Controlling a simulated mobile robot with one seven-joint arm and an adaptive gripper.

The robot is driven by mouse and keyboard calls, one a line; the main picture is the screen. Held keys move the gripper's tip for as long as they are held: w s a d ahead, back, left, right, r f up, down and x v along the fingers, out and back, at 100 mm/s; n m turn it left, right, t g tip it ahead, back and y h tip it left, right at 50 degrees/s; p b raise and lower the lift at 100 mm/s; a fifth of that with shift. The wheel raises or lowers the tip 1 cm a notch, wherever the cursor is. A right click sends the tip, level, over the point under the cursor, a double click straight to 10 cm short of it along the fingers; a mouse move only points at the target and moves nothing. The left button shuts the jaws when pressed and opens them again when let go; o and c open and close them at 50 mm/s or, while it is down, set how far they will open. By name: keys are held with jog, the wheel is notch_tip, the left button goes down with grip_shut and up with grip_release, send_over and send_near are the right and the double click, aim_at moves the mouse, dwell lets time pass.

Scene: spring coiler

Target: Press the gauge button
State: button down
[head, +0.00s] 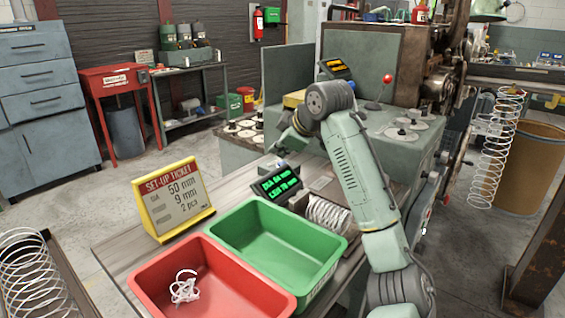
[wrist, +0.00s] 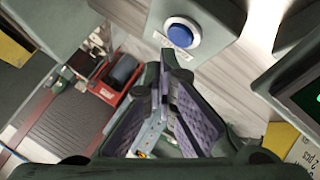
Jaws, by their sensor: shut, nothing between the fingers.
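The blue round button (wrist: 181,32) sits in a pale ring on a small grey box (wrist: 205,22) with a white label, at the top of the wrist view. My gripper (wrist: 166,68) is shut and empty. Its fingertips appear just below the button in that view, apart from it; the exact gap is hard to judge. The gauge display (head: 277,182) with green digits stands on the bench in the head view, and its edge shows at the right of the wrist view (wrist: 303,85). In the head view my arm reaches over the bench behind the display, and the fingertips cannot be made out.
A green bin (head: 318,262) and a red bin (head: 160,272) holding a white coil stand at the bench front. The yellow set-up ticket (head: 173,200) stands left of the display. A spring (head: 328,214) lies right of it. The coiler machine (head: 390,130) stands behind.

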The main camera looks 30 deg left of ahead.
aim_at(280, 164)
jog(key=shift+r+p, duration=2.2)
jog(key=shift+r, duration=0.35)
jog(key=shift+f, duration=0.1)
